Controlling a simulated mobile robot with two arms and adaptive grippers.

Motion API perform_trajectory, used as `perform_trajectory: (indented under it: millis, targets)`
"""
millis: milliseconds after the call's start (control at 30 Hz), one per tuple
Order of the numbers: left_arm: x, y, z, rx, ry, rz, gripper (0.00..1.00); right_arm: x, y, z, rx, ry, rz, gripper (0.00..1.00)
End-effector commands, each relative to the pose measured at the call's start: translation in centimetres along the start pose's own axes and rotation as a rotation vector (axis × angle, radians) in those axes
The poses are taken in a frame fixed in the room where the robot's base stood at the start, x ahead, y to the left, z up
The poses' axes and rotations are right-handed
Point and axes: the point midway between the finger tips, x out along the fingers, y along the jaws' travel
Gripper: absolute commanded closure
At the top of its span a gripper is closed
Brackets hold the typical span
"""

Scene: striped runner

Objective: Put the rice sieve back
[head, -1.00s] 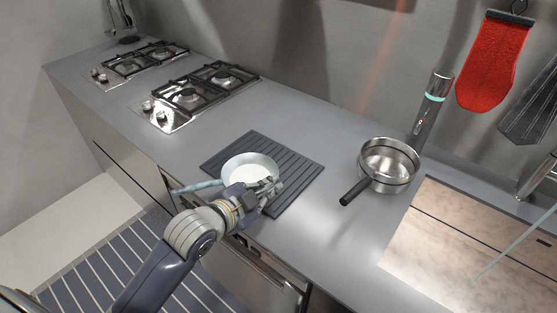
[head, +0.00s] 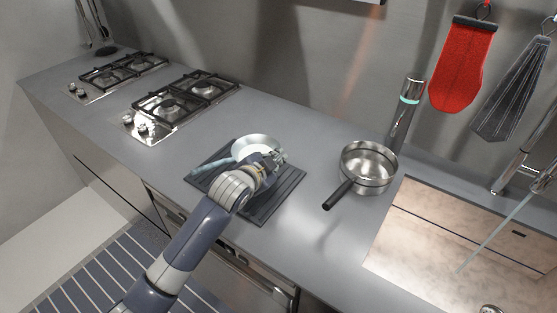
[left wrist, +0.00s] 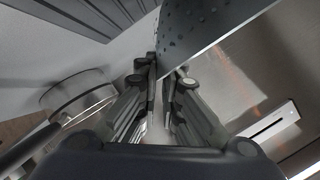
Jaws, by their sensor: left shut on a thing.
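The rice sieve (head: 257,146) is a pale, shallow bowl with a light blue handle (head: 210,162) pointing left. It is tilted over the dark ribbed mat (head: 282,201); I cannot tell whether it still touches the mat. My left gripper (head: 278,160) is shut on the sieve's right side at the rim and hides part of it. In the left wrist view, the sieve's perforated wall (left wrist: 205,30) rises from between the fingertips (left wrist: 160,78). My right gripper is not in view.
A steel pan (head: 368,166) with a black handle stands right of the mat, with a teal-banded cylinder (head: 405,112) behind it. Gas hobs (head: 185,98) are at the left. A red mitt (head: 462,62) and a grey cloth (head: 512,95) hang on the wall. Counter between hob and mat is clear.

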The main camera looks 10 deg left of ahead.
Motion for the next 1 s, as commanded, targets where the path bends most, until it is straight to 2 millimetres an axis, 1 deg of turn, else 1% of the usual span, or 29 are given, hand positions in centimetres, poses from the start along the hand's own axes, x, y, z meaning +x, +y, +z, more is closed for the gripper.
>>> perform_trajectory:
  millis: [33, 100, 200, 333, 500, 600, 800, 833, 867, 900, 1000]
  targets:
    - [0.7, -0.4, -0.5, 0.000, 0.003, -0.002, 1.00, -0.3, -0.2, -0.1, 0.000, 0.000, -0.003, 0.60]
    - [1.6, -0.6, -0.6, -0.001, 0.003, -0.002, 1.00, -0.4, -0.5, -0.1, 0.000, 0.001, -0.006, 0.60]
    - [2.4, -0.8, -0.7, 0.001, 0.003, -0.002, 1.00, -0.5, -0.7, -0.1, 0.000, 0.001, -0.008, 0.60]
    - [2.8, -0.6, -0.5, 0.001, 0.001, -0.001, 1.00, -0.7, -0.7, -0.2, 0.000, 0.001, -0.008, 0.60]
    - [3.7, 0.8, 1.1, 0.000, -0.001, 0.001, 1.00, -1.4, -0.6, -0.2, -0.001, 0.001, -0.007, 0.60]
    - [4.0, 1.2, 1.6, 0.001, 0.002, -0.002, 1.00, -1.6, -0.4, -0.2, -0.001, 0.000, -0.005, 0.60]
    - [4.1, 1.3, 1.8, 0.001, 0.003, -0.003, 1.00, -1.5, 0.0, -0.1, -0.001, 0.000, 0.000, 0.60]
    - [4.1, 1.4, 1.9, 0.000, 0.000, 0.000, 0.90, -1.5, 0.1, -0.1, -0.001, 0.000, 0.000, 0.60]
    - [4.1, 1.4, 1.9, 0.000, 0.000, 0.000, 0.83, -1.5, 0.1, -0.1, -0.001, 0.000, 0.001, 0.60]
    - [4.1, 1.4, 1.9, 0.000, 0.000, 0.000, 0.74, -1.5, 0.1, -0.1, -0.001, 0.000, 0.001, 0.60]
    - [4.1, 1.4, 1.9, 0.000, 0.000, 0.000, 0.73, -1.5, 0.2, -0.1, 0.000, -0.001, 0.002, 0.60]
